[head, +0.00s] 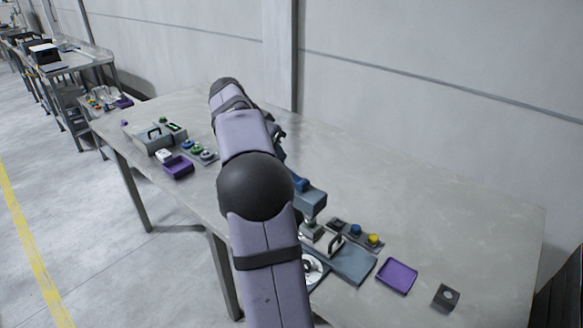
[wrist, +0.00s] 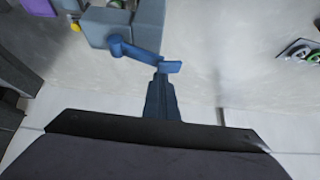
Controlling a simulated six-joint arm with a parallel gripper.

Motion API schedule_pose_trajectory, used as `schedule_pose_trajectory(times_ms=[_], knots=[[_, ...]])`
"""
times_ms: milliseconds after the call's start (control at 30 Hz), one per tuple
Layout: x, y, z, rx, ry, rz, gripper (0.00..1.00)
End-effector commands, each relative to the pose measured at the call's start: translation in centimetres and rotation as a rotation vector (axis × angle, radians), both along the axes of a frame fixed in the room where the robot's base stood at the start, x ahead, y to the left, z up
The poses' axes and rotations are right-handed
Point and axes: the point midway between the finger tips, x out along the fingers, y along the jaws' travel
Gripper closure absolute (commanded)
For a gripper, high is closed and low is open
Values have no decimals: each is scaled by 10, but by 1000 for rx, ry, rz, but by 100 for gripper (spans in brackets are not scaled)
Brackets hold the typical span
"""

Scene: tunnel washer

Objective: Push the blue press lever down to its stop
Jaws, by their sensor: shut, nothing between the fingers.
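The blue press lever (wrist: 135,50) is in the upper middle of the wrist view. It runs from a round pivot on the side of a blue-grey block (wrist: 127,27) to a flat end pad (wrist: 171,67). My gripper (wrist: 160,72) is shut and empty, with its tips right at the pad. I cannot tell whether they touch it. In the head view the block (head: 311,201) stands at the middle of the table, with a bit of the blue lever (head: 299,183) showing beside my arm. My arm hides most of the lever and my gripper there.
The metal table (head: 450,205) is bare behind and right of the block. A purple tray (head: 397,277), a dark block (head: 446,297) and a panel with a yellow button (head: 375,240) lie nearer. Grey boxes and buttons (head: 195,150) stand at left. A wall runs behind.

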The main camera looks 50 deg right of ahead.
Motion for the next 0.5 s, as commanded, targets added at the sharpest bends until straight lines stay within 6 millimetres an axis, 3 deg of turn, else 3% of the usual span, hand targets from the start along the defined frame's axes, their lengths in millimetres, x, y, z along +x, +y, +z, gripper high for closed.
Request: schedule_pose_trajectory(times_ms=[500], knots=[[0,1,-9,6,8,-3,100]])
